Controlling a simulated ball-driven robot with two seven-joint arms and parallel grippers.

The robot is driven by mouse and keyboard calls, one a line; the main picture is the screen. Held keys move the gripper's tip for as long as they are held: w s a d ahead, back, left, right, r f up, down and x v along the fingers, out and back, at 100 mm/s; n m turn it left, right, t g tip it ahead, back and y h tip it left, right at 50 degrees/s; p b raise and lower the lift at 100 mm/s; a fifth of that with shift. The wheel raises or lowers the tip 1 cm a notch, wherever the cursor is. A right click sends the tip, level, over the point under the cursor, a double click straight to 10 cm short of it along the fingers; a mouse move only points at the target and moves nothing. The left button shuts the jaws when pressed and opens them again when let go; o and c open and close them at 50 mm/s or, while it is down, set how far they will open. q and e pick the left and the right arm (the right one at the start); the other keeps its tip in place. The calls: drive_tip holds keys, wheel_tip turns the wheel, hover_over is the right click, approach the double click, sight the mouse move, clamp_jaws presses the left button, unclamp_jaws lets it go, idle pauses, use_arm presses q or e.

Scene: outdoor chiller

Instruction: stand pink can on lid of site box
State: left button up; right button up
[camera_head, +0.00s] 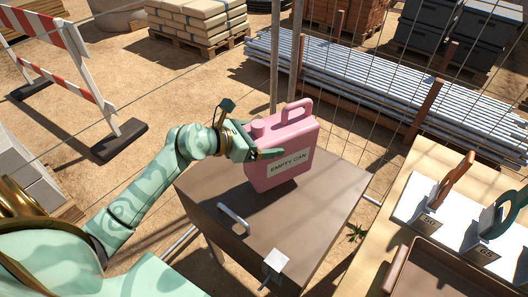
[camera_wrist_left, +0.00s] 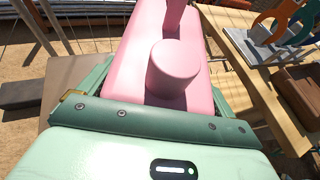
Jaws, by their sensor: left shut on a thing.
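The pink can (camera_head: 285,148) is a jerry can with a top handle, a cap and an "EMPTY CAN" label. It is upright at the back of the brown lid of the site box (camera_head: 310,215). I cannot tell whether its base touches the lid. My left gripper (camera_head: 262,146) is shut on the can's upper body from the left. In the left wrist view the can (camera_wrist_left: 125,60) fills the space between the jaws (camera_wrist_left: 160,100), its cap towards the camera. My right gripper is not in view.
A wooden bench (camera_head: 440,165) to the right holds a white rack (camera_head: 412,208) with orange and green handled tools and a brown tray (camera_head: 435,275). A wire fence stands behind the box. A red-white barrier (camera_head: 75,85) is at left. The lid's front is clear except its handle and a pale latch.

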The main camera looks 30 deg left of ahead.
use_arm(q)
drive_tip(key=shift+w+a+f, duration=0.35)
drive_tip(key=shift+w+f, duration=0.15)
drive_tip(key=shift+f, duration=0.15)
drive_tip(key=shift+w+a+f+b, duration=0.1)
drive_tip(key=shift+f+b, duration=0.8)
drive_tip(key=shift+f, duration=0.75)
drive_tip(key=shift+f, duration=0.15)
drive_tip(key=o, duration=1.3)
drive_tip(key=shift+o, duration=0.2)
drive_tip(key=p+v, duration=0.1)
drive_tip(key=v, duration=1.1)
drive_tip(key=shift+p, duration=0.35)
